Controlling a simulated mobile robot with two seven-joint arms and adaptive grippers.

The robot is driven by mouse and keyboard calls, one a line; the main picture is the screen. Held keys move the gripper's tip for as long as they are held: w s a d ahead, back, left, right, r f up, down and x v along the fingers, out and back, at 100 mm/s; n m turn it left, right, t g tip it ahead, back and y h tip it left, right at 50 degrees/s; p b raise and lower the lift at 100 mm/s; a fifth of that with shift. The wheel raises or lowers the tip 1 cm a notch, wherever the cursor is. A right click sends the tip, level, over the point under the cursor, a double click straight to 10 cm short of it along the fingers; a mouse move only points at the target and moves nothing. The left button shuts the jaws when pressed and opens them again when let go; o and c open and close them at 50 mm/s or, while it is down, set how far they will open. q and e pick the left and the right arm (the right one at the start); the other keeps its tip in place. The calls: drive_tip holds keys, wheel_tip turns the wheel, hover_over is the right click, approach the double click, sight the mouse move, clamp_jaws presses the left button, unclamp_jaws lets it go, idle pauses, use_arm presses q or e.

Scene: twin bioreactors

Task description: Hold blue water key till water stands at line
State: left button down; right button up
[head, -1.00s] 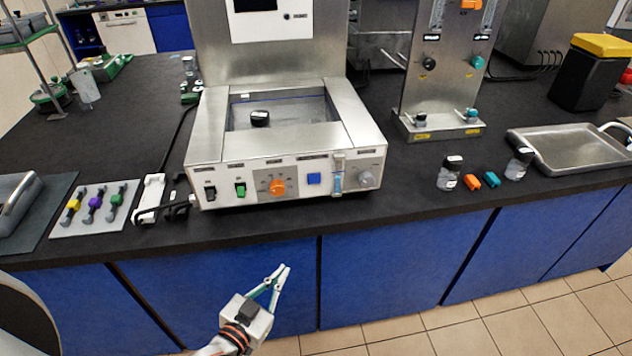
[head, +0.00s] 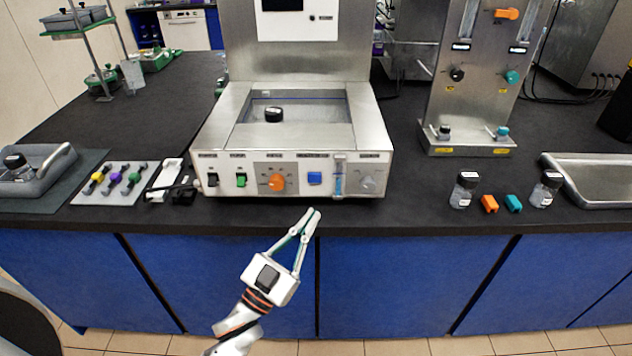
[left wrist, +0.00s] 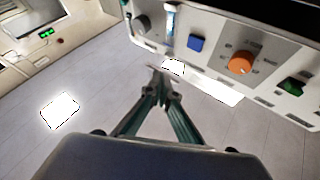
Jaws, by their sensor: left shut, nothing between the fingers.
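The blue water key (head: 315,178) is a square button on the white front panel of the steel bath (head: 213,143). It also shows in the left wrist view (left wrist: 196,44). A blue line (head: 300,98) runs along the inner back wall of the bath basin. A small clear gauge with blue in it (head: 338,178) stands right of the key. I cannot tell the water level in the basin. My left gripper (head: 314,212) is shut and empty, its tips just below and in front of the key, apart from it. The left wrist view shows its fingertips (left wrist: 158,72) together. My right gripper is not in view.
On the panel are an orange knob (head: 277,182), a green switch (head: 241,180) and a grey knob (head: 368,181). Small bottles (head: 464,190) and orange and teal blocks stand at the right. A rack of coloured-top items (head: 110,183) lies at the left.

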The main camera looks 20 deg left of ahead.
sight(315, 178)
use_arm(q)
drive_tip(key=shift+d+r, duration=0.2)
drive_tip(key=shift+r, duration=0.1)
drive_tip(key=shift+w+a+b, duration=0.3)
drive_tip(key=shift+w+a, duration=0.1)
drive_tip(key=shift+w, duration=1)
drive_tip(key=shift+w+a+b, duration=0.25)
drive_tip(key=shift+w+a, duration=0.2)
drive_tip(key=shift+w, duration=0.95)
drive_tip(key=shift+w+a+b, duration=0.3)
drive_tip(key=shift+w+a, duration=0.1)
drive_tip(key=shift+w, duration=1)
drive_tip(key=shift+w, duration=0.15)
drive_tip(key=shift+w+a, duration=0.15)
drive_tip(key=shift+w, duration=0.15)
